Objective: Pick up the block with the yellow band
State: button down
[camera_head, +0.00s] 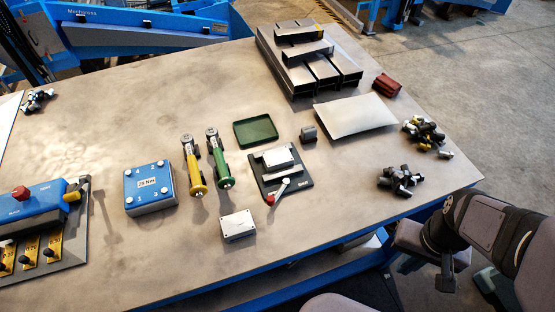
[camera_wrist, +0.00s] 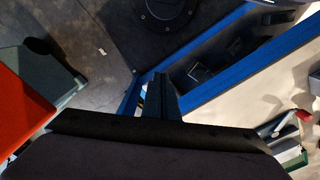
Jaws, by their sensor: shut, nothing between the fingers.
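A grey metal block with a yellow band near its right end (camera_head: 297,34) lies on top of the stack of metal bars at the back of the table. A second plain grey block (camera_head: 307,53) lies in front of it on the same stack. My gripper (camera_head: 446,284) is beyond the table's right front edge, low at the lower right of the head view and far from the stack. In the wrist view its fingers (camera_wrist: 160,82) are together with nothing between them. The banded block does not show in the wrist view.
The metal bars (camera_head: 318,72) stand by a flat metal sheet (camera_head: 355,116) and a red block (camera_head: 386,86). Fastener piles (camera_head: 400,178) lie near the right edge. A green tray (camera_head: 256,131), a clamp fixture (camera_head: 291,193) and a blue box (camera_head: 149,188) occupy the middle.

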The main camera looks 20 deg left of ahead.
dwell(0.4)
jog(key=shift+c, duration=2)
grip_release()
